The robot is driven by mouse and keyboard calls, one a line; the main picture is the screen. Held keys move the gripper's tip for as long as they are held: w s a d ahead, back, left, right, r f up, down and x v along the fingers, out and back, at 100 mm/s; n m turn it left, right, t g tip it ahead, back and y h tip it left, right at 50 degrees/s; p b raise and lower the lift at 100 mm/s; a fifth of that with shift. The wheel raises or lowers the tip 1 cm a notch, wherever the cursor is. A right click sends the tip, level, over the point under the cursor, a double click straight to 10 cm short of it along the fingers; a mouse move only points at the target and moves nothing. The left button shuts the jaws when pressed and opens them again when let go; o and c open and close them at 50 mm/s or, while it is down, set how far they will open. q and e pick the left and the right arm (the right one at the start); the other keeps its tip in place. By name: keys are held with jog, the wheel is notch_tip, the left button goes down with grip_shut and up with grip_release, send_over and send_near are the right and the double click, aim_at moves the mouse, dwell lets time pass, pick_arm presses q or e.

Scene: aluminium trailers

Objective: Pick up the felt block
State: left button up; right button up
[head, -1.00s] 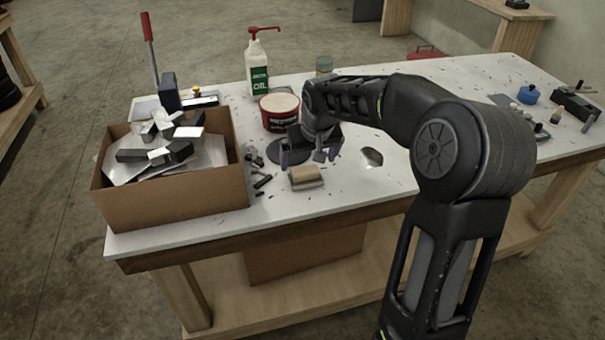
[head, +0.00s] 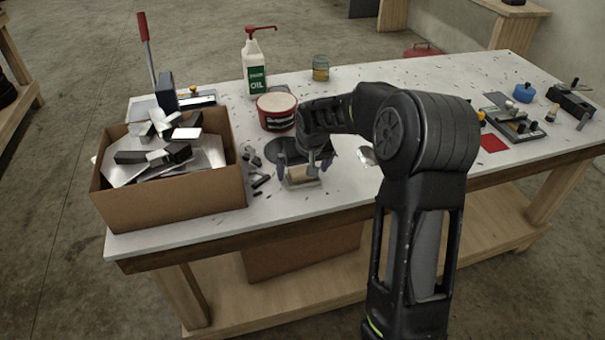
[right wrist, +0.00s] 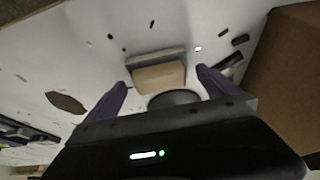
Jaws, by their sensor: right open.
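The felt block (head: 300,182) is a small block with a tan top and a grey lower part. It lies on the white workbench (head: 345,198), near the front edge and right of the cardboard box. My right gripper (head: 304,172) is open, pointing down above the block, with a finger toward each side of it. In the right wrist view the block (right wrist: 158,78) shows between and beyond the two open fingers (right wrist: 164,88), apparently not gripped. My left gripper is not in view.
A cardboard box (head: 170,201) full of metal offcuts stands left of the block. A red tub (head: 277,112), an oil bottle (head: 256,68) and a jar (head: 320,68) stand behind. Small dark pieces (head: 260,181) lie beside the block. The bench's front right is mostly clear.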

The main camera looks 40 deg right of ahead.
aim_at(303, 170)
jog(key=shift+w+d+f, duration=0.1)
jog(key=shift+w+f, duration=0.15)
jog(key=shift+f, duration=0.35)
jog(key=shift+c, duration=0.2)
jog(key=c, duration=1.5)
jog(key=shift+o, duration=0.2)
jog(key=shift+r, duration=0.15)
notch_tip(303, 170, up, 10)
jog(key=shift+f+b, duration=0.1)
jog(key=shift+b, duration=0.45)
jog(key=shift+s, duration=0.1)
